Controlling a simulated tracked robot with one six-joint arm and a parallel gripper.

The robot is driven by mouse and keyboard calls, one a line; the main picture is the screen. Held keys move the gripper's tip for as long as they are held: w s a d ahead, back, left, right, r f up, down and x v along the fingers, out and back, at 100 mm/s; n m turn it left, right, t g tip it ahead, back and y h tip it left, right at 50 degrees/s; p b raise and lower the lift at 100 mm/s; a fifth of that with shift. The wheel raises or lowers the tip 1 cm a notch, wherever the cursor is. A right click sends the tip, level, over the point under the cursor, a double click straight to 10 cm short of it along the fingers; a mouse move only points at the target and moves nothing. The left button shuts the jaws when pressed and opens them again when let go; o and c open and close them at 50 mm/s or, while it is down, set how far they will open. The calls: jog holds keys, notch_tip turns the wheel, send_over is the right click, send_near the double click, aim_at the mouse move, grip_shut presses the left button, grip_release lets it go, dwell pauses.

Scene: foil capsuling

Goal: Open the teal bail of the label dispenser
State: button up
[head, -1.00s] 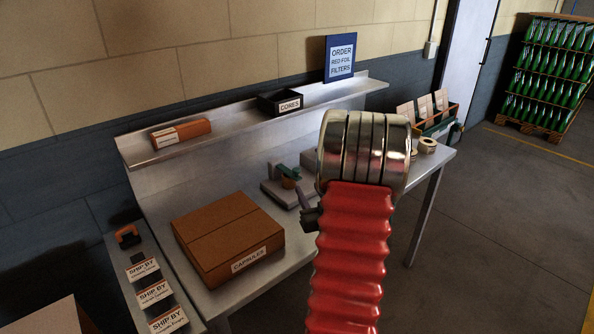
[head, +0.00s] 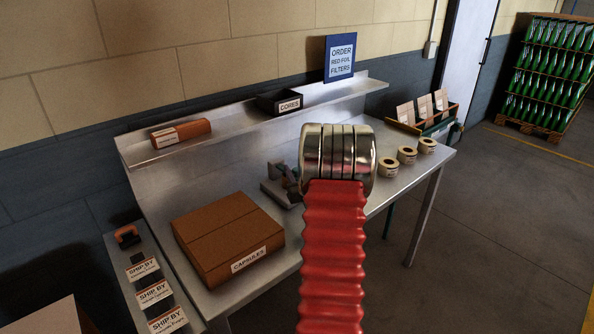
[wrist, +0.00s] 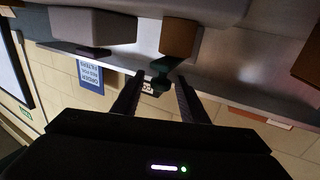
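The label dispenser (head: 270,193) stands on the metal bench, mostly hidden behind my arm in the head view. Its teal bail (wrist: 162,79) shows dark in the wrist view, beside a brown-orange part (wrist: 181,36). My gripper (wrist: 158,100) has its two dark fingers spread apart in the wrist view, with the bail in line between and just beyond the tips. I cannot tell whether a finger touches it. The fingers are hidden or too dark to make out in the head view.
A capsules carton (head: 228,236) sits left of the dispenser. Three label rolls (head: 407,155) lie to its right. A shelf behind holds a cores box (head: 280,103) and an orange box (head: 181,133). A grey block (wrist: 93,27) is close in the wrist view.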

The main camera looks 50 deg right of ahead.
jog(key=shift+w, duration=0.15)
jog(key=shift+c, duration=0.2)
grip_shut()
dwell(0.3)
jog(key=shift+d, duration=0.3)
jog(key=shift+a, duration=0.15)
